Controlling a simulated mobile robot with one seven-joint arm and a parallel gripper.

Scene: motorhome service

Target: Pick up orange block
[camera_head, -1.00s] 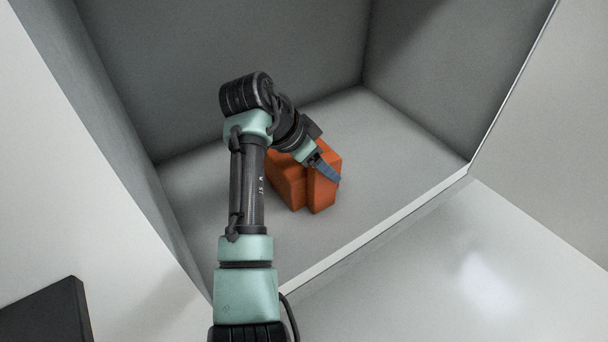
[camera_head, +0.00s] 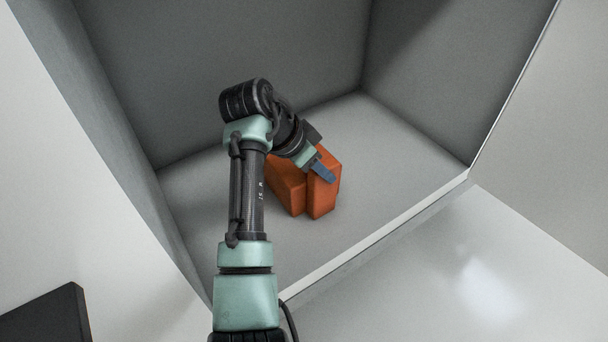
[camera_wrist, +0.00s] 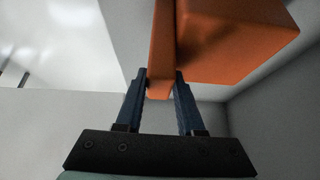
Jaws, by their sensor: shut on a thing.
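In the head view, an orange block (camera_head: 323,196) stands upright on the grey floor of an open compartment. A second orange shape (camera_head: 287,188) stands close against its left side; I cannot tell whether they are joined. My gripper (camera_head: 326,174) is over the top of the right-hand block. In the wrist view, the blue fingers of my gripper (camera_wrist: 160,78) are on both sides of a narrow orange block (camera_wrist: 161,50) and shut on it. A larger orange body (camera_wrist: 235,45) shows just to its right. My arm hides part of the orange shapes in the head view.
The compartment has grey walls (camera_head: 230,50) at the back and sides and a pale front edge (camera_head: 385,236). Its floor (camera_head: 400,165) is clear to the right of the blocks. A dark panel (camera_head: 48,318) shows at the lower left, outside the compartment.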

